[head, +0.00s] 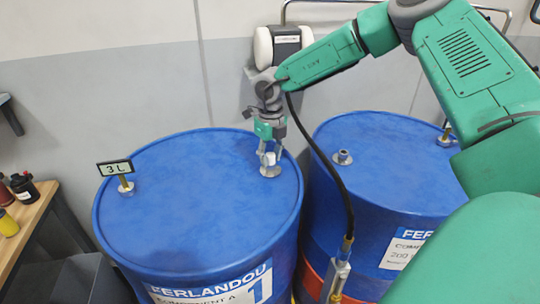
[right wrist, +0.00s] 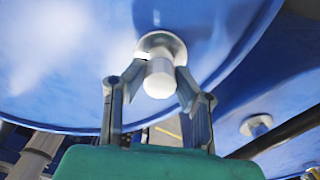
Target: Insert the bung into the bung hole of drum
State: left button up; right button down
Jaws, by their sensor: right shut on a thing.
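The left blue drum (head: 200,215) stands in front of me in the head view, with a "1" label on its side. My right gripper (head: 268,155) points down over the right part of its lid. It is shut on the white bung (head: 269,160), which also shows between the fingertips in the right wrist view (right wrist: 159,78). A round pale rim (head: 270,171) lies right under the bung on the lid; the bung appears at or in the opening, but I cannot tell how deep. The hole itself is hidden. My left gripper is not in view.
A second blue drum (head: 375,150) stands close on the right, with a fitting (head: 342,157) on its lid. A black hose (head: 325,160) hangs between the drums. A wooden bench (head: 25,225) with bottles is at left.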

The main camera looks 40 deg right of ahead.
aim_at(271, 154)
jog(key=c, duration=1.2)
grip_release()
notch_tip(271, 154, up, 12)
jog(key=shift+w+f, duration=0.1)
jog(key=shift+d, duration=0.1)
